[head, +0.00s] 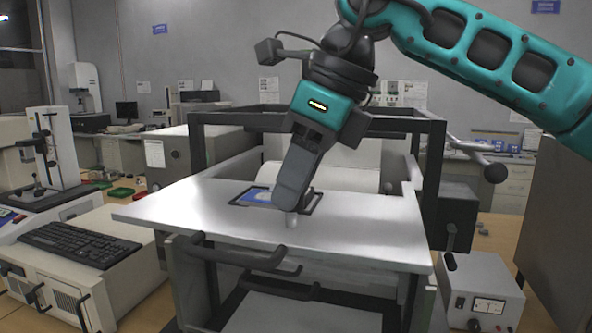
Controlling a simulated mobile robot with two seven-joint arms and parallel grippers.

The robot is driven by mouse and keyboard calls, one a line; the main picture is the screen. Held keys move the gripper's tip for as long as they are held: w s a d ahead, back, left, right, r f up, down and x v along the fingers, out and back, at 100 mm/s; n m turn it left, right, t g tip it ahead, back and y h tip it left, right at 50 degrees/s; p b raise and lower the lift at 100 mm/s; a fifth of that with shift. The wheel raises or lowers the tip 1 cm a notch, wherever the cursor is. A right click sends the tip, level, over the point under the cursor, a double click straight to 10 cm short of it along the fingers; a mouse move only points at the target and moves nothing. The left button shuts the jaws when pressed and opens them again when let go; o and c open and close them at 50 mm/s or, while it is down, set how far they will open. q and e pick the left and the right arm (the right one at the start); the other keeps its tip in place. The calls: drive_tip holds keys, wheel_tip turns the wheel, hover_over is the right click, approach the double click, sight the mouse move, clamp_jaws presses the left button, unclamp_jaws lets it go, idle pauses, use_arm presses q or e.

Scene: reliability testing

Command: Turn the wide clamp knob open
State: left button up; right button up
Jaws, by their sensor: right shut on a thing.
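My right gripper (291,200) comes down from the upper right over the white top plate of the test machine (190,205). Its fingers are shut on the wide clamp knob, which they mostly hide. A short pale cylinder (292,220) shows just below the fingertips, against the plate's front part. Whether it is part of the knob I cannot tell. Behind the fingers, a dark rectangular frame with a blue sheet (258,196) lies on the plate. How far the knob is turned cannot be seen. My left gripper is out of view.
A dark frame bar (235,119) crosses behind the plate, with a black upright (435,165) at right. A black handle (240,257) sticks out below the plate's front edge. A keyboard (78,242) lies at left. A grey meter box (483,290) stands at lower right.

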idle(0.5)
drive_tip(key=o, duration=1)
drive_tip(key=shift+o, duration=0.2)
drive_tip(key=v, duration=1.3)
drive_tip(key=shift+a, duration=0.1)
